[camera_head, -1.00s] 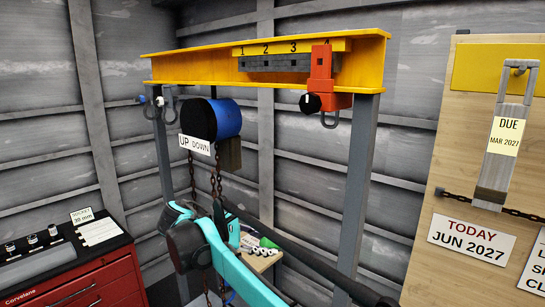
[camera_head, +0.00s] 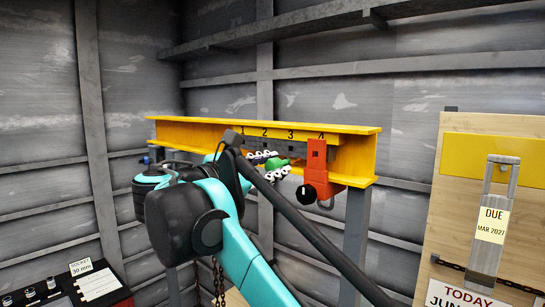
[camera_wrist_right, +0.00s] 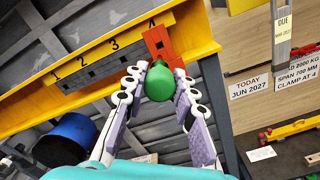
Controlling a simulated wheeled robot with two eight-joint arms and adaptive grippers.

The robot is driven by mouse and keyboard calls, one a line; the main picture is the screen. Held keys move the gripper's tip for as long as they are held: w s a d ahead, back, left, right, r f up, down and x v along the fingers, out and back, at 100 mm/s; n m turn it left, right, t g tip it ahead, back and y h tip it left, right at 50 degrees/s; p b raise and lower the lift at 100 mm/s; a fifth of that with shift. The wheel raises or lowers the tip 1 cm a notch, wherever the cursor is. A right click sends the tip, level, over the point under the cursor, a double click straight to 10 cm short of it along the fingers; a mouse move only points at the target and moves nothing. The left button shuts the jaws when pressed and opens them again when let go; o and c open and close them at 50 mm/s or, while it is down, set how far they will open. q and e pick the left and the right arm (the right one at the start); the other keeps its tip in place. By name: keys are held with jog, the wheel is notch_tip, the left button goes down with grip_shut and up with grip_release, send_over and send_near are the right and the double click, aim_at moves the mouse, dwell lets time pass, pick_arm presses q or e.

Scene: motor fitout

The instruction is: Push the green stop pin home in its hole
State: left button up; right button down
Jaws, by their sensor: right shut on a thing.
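The green stop pin (camera_head: 277,167) is between the fingers of my right gripper (camera_head: 270,165), up at the beam. In the right wrist view, the rounded green end of the pin (camera_wrist_right: 159,83) faces the camera, and the gripper (camera_wrist_right: 157,88) is shut on it from both sides. The pin's far end is hidden, so I cannot tell whether it touches a hole. Behind it are the red clamp (camera_wrist_right: 163,44) under number 4 and the grey strip with square holes (camera_wrist_right: 98,66). My left gripper is not in view.
The yellow beam (camera_head: 200,132) runs above the gripper. The clamp's black knob (camera_head: 306,194) juts out right of the fingers. A blue drum (camera_wrist_right: 72,133) hangs lower left. A wooden board (camera_head: 470,210) with signs stands at right.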

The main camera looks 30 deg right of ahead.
aim_at(299, 158)
dwell(0.3)
jog(key=shift+r, duration=0.1)
jog(key=shift+p+x, duration=0.55)
jog(key=shift+x, duration=2.3)
jog(key=shift+p, duration=0.5)
jog(key=shift+p+x, duration=0.55)
jog(key=shift+x, duration=2.45)
jog(key=c, duration=1.1)
grip_release()
jog(key=shift+c, duration=0.2)
jog(key=shift+a, duration=0.1)
